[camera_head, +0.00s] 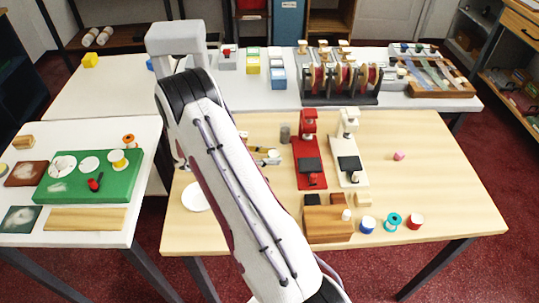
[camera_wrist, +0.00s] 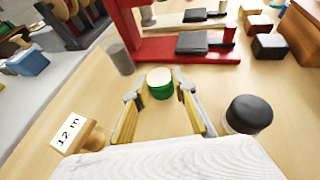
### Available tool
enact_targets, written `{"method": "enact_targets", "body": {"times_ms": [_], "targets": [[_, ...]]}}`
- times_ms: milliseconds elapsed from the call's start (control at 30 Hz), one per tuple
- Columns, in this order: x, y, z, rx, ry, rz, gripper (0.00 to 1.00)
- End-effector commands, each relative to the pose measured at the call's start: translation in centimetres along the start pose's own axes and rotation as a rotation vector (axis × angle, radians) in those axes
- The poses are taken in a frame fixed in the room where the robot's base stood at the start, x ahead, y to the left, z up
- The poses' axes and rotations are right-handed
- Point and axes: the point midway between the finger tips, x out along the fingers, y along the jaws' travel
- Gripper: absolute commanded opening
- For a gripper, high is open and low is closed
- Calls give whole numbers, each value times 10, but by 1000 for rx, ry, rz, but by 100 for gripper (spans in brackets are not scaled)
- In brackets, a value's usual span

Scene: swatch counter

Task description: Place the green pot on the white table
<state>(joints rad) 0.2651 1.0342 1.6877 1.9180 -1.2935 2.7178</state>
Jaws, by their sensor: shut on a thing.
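The green pot (camera_wrist: 160,86) has a pale cream top and stands upright between my fingertips in the wrist view. My gripper (camera_wrist: 158,92) is shut on it, one yellow-padded finger on each side, low over the wooden tabletop. In the head view my gripper (camera_head: 268,156) shows only partly beside my arm, left of the red press; I cannot make out the pot clearly there. A white table (camera_head: 20,232) stands at the left. A longer white surface (camera_head: 115,92) runs along the back.
The red press (camera_head: 310,150) and white press (camera_head: 347,150) stand right of my gripper. A grey cup (camera_wrist: 120,58), a black-topped jar (camera_wrist: 248,113) and a labelled wooden block (camera_wrist: 78,134) are close by. A green mat (camera_head: 108,196) with several items covers much of the left table.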

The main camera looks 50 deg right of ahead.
Motion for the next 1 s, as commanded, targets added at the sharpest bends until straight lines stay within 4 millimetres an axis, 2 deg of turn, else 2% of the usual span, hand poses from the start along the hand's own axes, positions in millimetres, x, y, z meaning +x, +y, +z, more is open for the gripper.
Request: {"method": "enact_targets", "body": {"times_ms": [33, 67, 100, 633, 767, 1000], "targets": [[0, 0, -1, 0, 0, 0, 5], [0, 0, -1, 0, 0, 0, 34], [0, 0, -1, 0, 0, 0, 43], [-2, 0, 2, 1, 0, 1, 43], [-12, 1, 2, 2, 1, 2, 43], [-44, 1, 2, 1, 1, 4, 43]]}}
